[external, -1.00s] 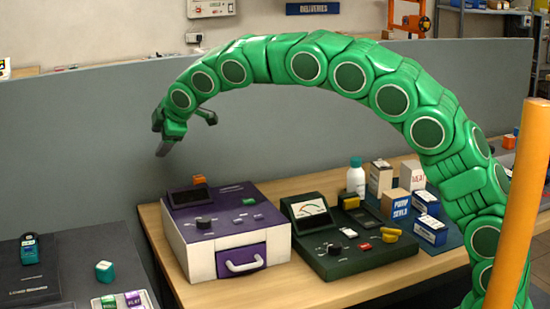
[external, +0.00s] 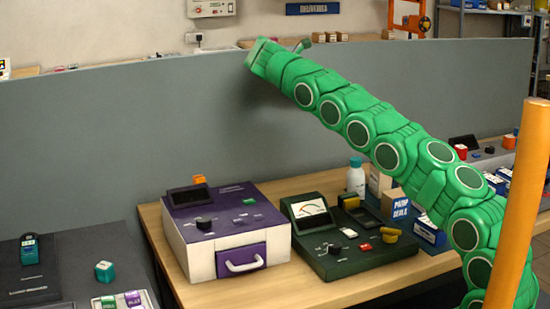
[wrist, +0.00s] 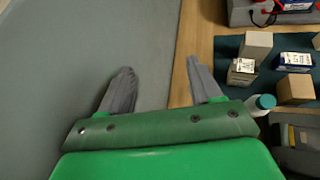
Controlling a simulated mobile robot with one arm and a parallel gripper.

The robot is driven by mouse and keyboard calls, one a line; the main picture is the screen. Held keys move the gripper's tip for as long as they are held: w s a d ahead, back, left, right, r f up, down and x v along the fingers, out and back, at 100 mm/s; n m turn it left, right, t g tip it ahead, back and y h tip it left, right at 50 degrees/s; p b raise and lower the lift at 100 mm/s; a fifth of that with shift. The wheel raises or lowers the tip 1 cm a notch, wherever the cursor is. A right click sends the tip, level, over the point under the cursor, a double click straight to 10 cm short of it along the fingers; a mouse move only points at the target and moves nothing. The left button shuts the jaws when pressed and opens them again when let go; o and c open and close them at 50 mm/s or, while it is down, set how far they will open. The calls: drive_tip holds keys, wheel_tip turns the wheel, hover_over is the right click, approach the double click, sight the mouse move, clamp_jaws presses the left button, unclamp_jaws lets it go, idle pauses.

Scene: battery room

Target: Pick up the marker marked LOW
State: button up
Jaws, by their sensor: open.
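No marker with a readable LOW label shows in either view. My gripper (external: 276,52) is high in front of the grey partition, far above the table. In the wrist view my gripper (wrist: 158,65) has two grey fingers apart, with nothing between them.
The purple and white device (external: 225,240) and a dark green meter (external: 350,250) stand on the wooden table (external: 152,222). A white bottle (external: 356,178) and boxes (wrist: 257,44) stand on the right. The grey partition (external: 100,130) runs behind.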

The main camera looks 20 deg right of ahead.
drive_tip(key=shift+s+d+m+g+h, duration=0.8)
drive_tip(key=shift+s+d+g, duration=1)
drive_tip(key=shift+d, duration=3)
wheel_tip(320, 180, down, 29)
drive_tip(key=shift+s+r, duration=0.1)
drive_tip(key=shift+r, duration=0.1)
drive_tip(key=shift+x, duration=3.9)
drive_tip(key=shift+f, duration=0.1)
drive_tip(key=c, duration=1)
